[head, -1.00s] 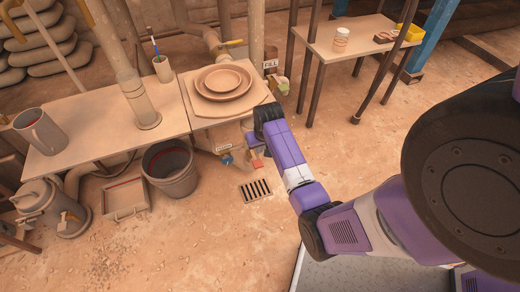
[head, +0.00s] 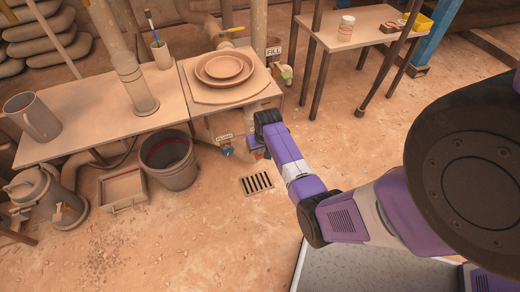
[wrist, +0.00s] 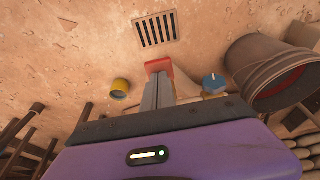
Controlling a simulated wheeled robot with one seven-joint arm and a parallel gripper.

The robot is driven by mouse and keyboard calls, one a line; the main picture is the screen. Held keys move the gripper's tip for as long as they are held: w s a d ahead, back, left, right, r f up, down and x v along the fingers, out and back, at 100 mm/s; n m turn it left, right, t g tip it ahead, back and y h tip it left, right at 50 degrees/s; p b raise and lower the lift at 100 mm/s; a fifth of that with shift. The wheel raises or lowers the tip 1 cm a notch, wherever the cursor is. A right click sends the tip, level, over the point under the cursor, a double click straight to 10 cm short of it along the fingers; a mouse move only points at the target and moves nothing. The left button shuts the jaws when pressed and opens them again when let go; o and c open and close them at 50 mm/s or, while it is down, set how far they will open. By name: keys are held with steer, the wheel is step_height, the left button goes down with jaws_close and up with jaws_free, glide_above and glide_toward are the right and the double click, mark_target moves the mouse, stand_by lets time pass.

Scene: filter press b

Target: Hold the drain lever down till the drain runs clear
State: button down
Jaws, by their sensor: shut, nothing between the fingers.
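A red-ended lever (wrist: 158,65), which I take for the drain lever, shows just beyond my fingertips in the wrist view. My gripper (wrist: 158,92) is shut and empty, with its fingers in line with the red end. I cannot tell whether they touch it or how far down it is. In the head view my gripper (head: 256,147) is low at the front of the press stand, and the lever is mostly hidden there. The slotted floor drain (head: 257,184) lies in front, also in the wrist view (wrist: 157,29). I see no flowing water.
A blue knob (head: 226,151) is left of my gripper, under a label. The wrist view also shows a yellow round piece (wrist: 120,87). A grey bucket (head: 168,160) and shallow tray (head: 122,188) stand left. Plates (head: 224,68) sit above.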

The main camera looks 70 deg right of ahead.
mark_target(261, 157)
steer(key=shift+f, duration=0.1)
steer(key=shift+s+a+f+t+h, duration=0.1)
steer(key=shift+a+f+t+h, duration=0.15)
steer(key=shift+f, duration=0.15)
steer(key=shift+s+a+f+t+h, duration=0.1)
steer(key=shift+f+t+h, duration=0.15)
steer(key=shift+f, duration=0.15)
step_height(261, 157, down, 2)
steer(key=shift+s+f+t+h+b, duration=0.1)
steer(key=shift+t+h+b, duration=0.7)
steer(key=shift+h+b, duration=0.1)
steer(key=shift+f, duration=0.3)
steer(key=shift+s+a+f, duration=0.1)
steer(key=shift+a+f, duration=0.05)
steer(key=shift+f, duration=0.05)
stand_by(3.2)
steer(key=shift+r, duration=0.1)
stand_by(0.5)
